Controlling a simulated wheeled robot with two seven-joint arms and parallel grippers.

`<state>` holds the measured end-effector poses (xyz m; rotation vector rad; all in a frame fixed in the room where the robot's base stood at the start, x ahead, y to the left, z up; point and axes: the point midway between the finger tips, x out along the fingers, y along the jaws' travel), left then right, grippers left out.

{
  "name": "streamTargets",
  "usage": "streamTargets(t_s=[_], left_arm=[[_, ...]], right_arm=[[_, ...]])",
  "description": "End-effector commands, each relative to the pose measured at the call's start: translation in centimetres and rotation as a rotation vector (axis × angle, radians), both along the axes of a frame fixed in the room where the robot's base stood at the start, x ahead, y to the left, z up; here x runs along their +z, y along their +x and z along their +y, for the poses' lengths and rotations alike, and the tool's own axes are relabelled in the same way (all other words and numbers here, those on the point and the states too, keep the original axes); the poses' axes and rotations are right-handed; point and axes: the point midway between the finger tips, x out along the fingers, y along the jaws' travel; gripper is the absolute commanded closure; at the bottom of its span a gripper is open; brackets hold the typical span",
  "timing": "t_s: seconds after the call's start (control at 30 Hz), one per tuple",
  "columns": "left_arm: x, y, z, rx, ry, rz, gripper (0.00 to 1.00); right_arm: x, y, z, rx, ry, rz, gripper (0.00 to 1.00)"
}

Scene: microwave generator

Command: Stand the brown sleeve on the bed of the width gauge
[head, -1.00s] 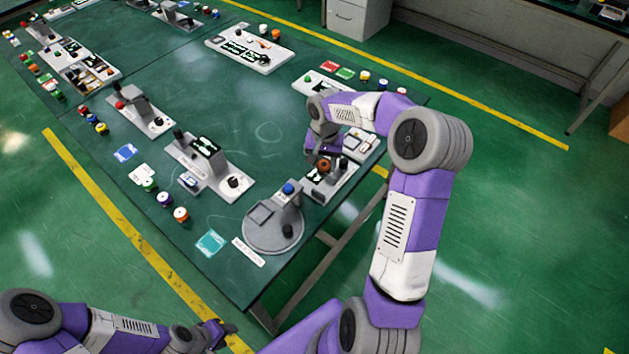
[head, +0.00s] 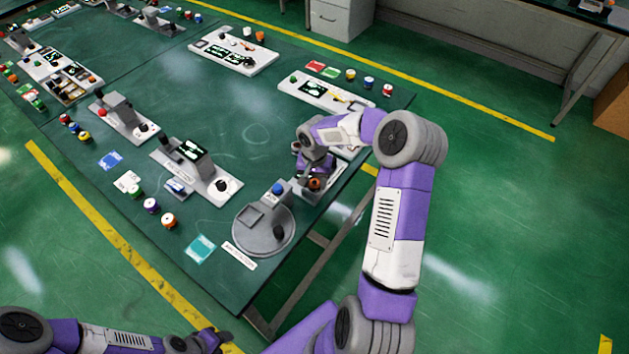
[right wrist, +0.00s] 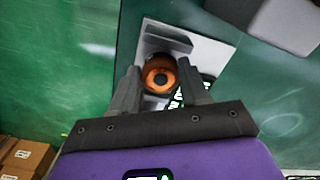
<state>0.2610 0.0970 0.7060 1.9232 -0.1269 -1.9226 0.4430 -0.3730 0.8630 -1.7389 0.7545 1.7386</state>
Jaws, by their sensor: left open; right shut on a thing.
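The brown sleeve (right wrist: 160,75), orange-brown with a dark bore, sits upright between the fingers of my right gripper (right wrist: 160,92), which is shut on it. In the head view the sleeve (head: 314,183) shows just below the right gripper (head: 313,172). The width gauge (right wrist: 205,50) is a light grey plate with a grey block beyond the sleeve and a dark display partly behind the right finger. The sleeve is over the gauge; I cannot tell whether it touches the bed. My left gripper (head: 216,340) is open and empty, low in front of the table.
A round grey device with a blue knob (head: 277,188) stands next to the gauge at the table corner. A grey display device (head: 190,160) and several coloured spools stand to the left. A white panel (head: 325,97) lies behind. The table's middle is clear.

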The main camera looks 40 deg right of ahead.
Motion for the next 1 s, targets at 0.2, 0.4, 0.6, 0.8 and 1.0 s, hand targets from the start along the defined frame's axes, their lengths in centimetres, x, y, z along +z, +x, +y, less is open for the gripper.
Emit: streamTargets(t_s=[0.2, 0.4, 0.6, 0.8, 1.0], left_arm=[[-0.3, 0.0, 0.0, 0.0, 0.0, 0.0, 0.57], [-0.3, 0.0, 0.0, 0.0, 0.0, 0.0, 0.57], [-0.2, 0.0, 0.0, 0.0, 0.0, 0.0, 0.57], [0.5, 0.0, 0.0, 0.0, 0.0, 0.0, 0.57], [1.3, 0.0, 0.0, 0.0, 0.0, 0.0, 0.57]], right_arm=[[-0.3, 0.0, 0.0, 0.001, 0.0, 0.0, 0.44], [-0.3, 0.0, 0.0, 0.001, 0.0, 0.0, 0.3], [-0.2, 0.0, 0.0, 0.0, 0.0, 0.0, 0.3], [2.1, 0.1, -0.1, -0.001, -0.003, -0.004, 0.3], [6.7, 0.1, -0.1, 0.0, -0.004, -0.005, 0.3]])
